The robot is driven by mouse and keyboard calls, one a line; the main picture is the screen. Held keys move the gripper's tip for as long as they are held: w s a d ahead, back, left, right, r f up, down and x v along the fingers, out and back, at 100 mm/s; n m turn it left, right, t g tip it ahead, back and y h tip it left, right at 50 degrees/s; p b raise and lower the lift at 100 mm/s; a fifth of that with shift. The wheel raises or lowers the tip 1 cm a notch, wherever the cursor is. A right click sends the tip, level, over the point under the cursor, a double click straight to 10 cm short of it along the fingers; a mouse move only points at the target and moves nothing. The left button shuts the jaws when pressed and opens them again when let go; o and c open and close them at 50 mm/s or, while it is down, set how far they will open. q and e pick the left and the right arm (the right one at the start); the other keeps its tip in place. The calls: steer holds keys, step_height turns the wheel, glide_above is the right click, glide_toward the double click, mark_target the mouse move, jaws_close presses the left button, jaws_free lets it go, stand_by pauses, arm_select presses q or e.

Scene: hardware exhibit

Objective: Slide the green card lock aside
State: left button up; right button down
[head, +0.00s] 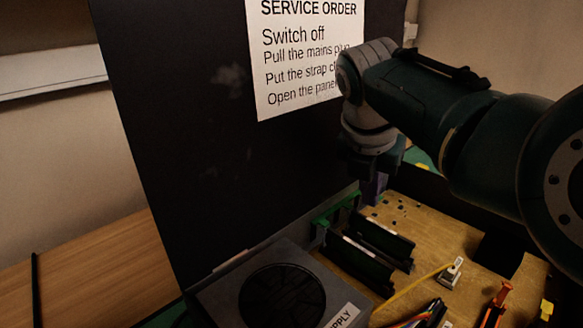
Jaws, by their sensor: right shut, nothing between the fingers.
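A green bracket-like piece (334,208), which looks like the card lock, sits at the panel side of the open case, at the back ends of the dark cards or slots (378,240). My right gripper (373,182) comes in from the upper right and points down just behind and to the right of the green piece. It is shut and empty. A small purple part shows at its tip; I cannot tell whether it belongs to the gripper. Whether the gripper touches the green piece is unclear, as the arm hides the spot. My left gripper is not in view.
A tall black panel (170,110) with a service order sheet (285,75) stands on the left. A power supply box with a round fan (283,302) is in front. A yellow cable (420,280), a metal connector (451,272) and an orange-red part (497,300) lie on the tan board.

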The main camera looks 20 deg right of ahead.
mark_target(380, 196)
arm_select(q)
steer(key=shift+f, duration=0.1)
arm_select(e)
steer(key=shift+w+d, duration=0.15)
steer(key=shift+d, duration=0.05)
steer(key=shift+w+d+r, duration=0.1)
steer(key=shift+w+d, duration=0.15)
steer(key=shift+d, duration=0.3)
steer(key=shift+w+d, duration=0.2)
steer(key=shift+d, duration=0.5)
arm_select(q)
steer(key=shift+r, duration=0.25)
